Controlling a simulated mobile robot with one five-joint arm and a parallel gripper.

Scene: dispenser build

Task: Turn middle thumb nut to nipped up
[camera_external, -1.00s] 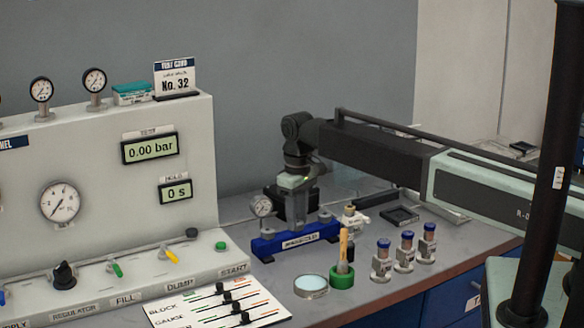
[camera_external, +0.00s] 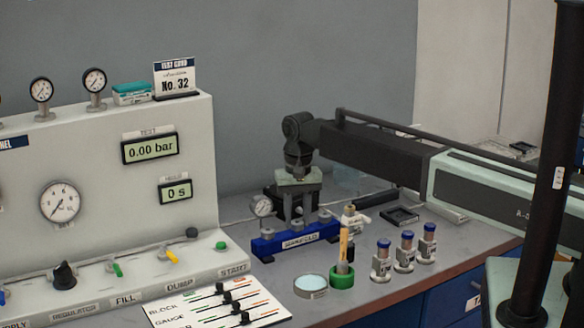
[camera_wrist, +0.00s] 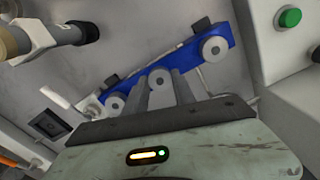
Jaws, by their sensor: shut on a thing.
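The blue manifold block (camera_external: 264,250) lies on the bench with a row of grey thumb nuts; it also shows in the wrist view (camera_wrist: 236,28). The middle thumb nut (camera_wrist: 159,78) sits between my two fingers. My gripper (camera_external: 297,219) points straight down over the block's middle and is shut on that nut; its fingers (camera_wrist: 162,92) show on either side of it. One outer nut (camera_external: 268,234) and the other outer nut (camera_external: 325,215) stand free at the two ends. The middle nut is mostly hidden by my fingers in the external view.
A small gauge (camera_external: 261,206) stands behind the block's left end. A brass-and-white fitting (camera_external: 354,221), a green-based holder (camera_external: 342,278), a round dish (camera_external: 310,286) and several blue-capped bottles (camera_external: 406,246) stand close by. The test panel (camera_external: 100,170) is left, reading 0.00 bar.

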